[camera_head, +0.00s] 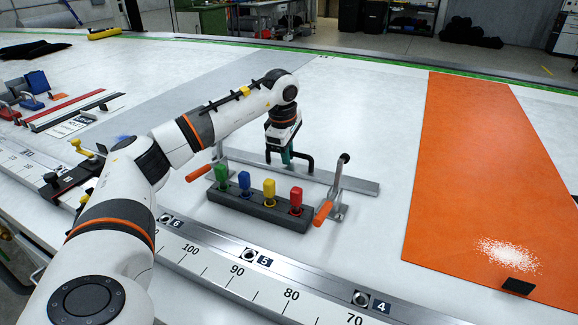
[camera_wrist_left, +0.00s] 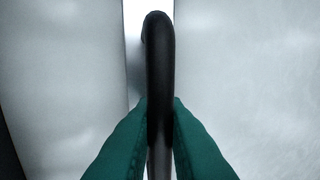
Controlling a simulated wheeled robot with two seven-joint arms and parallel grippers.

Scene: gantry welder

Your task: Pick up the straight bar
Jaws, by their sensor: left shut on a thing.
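The straight bar (camera_head: 352,184) is a long flat grey metal strip with a black arched handle (camera_head: 305,160) on top. It lies across the white table behind a dark block of coloured plugs; I cannot tell whether it is lifted at all. My left gripper (camera_head: 287,157), with green fingers, reaches down from above and is shut on the black handle. In the left wrist view the green fingers (camera_wrist_left: 159,125) press on both sides of the handle (camera_wrist_left: 158,70), and a pale strip of the bar (camera_wrist_left: 134,55) shows beneath. My right gripper is in neither view.
The dark block (camera_head: 262,209) holds green, blue, yellow and red plugs. Orange-handled clamps (camera_head: 323,212) stand at both its ends, close to the bar. A numbered rail (camera_head: 250,262) runs along the front. An orange sheet (camera_head: 480,170) lies right; the table between is clear.

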